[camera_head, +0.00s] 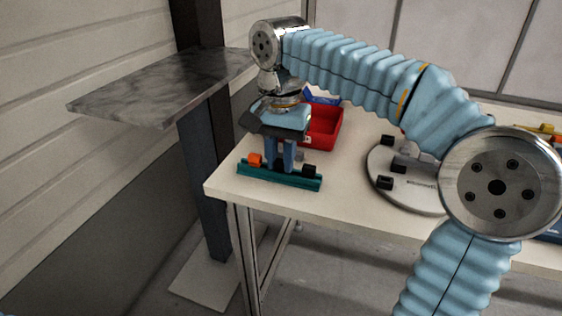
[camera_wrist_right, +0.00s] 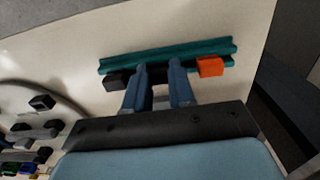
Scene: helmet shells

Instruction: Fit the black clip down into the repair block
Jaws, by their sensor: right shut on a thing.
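The teal repair block (camera_head: 250,178) lies along the near left part of the table; it also crosses the top of the wrist view (camera_wrist_right: 135,60). An orange clip (camera_head: 255,160) sits at one end of it and a black piece (camera_head: 309,170) near the other. My right gripper (camera_head: 279,167) points down over the block's middle, between these two. Its fingers (camera_wrist_right: 160,72) are shut on a dark piece, apparently the black clip, mostly hidden between them. I cannot tell whether it touches the block's floor. My left gripper is not in view.
A red bin (camera_head: 324,128) stands behind the block. A round grey board (camera_head: 412,193) with several dark clips lies to the right. A small grey piece (camera_head: 300,156) shows behind the fingers. The table's front edge is close to the block. A marbled shelf (camera_head: 150,88) is at left.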

